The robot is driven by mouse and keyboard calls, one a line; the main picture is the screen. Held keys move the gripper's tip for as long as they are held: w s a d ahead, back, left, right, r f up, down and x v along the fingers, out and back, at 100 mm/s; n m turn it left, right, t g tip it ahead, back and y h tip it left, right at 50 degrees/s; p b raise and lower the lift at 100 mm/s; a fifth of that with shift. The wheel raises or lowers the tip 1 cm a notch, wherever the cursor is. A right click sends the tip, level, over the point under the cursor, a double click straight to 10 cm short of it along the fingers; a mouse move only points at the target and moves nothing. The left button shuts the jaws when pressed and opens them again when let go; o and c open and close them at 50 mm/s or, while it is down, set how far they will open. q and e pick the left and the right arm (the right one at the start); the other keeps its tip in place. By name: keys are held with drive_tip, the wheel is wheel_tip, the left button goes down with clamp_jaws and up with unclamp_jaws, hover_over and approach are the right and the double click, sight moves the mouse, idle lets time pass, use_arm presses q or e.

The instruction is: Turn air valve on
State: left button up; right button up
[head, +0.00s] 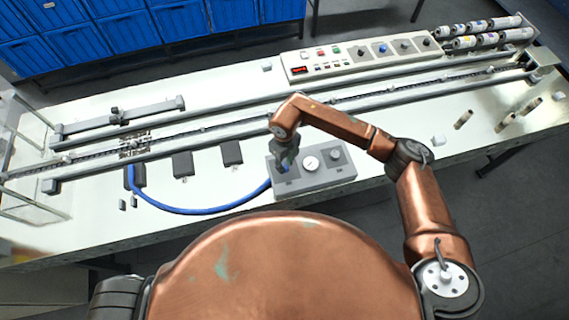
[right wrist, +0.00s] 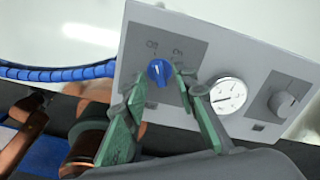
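I see a small gap, and cannot tell whether either finger touches the knob. In the head view the right gripper (head: 285,158) points down over the left end of the box and hides most of the knob. My left gripper is in neither view.
On the same box sit a round pressure gauge (right wrist: 228,95) and a grey knob (right wrist: 282,103). A blue hose (head: 205,209) runs left from the box across the white table (head: 90,235). A conveyor rail (head: 220,128) and a button panel (head: 360,58) lie behind.

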drive_tip(key=shift+f, duration=0.4)
drive_tip(key=shift+c, duration=0.5)
clamp_jaws()
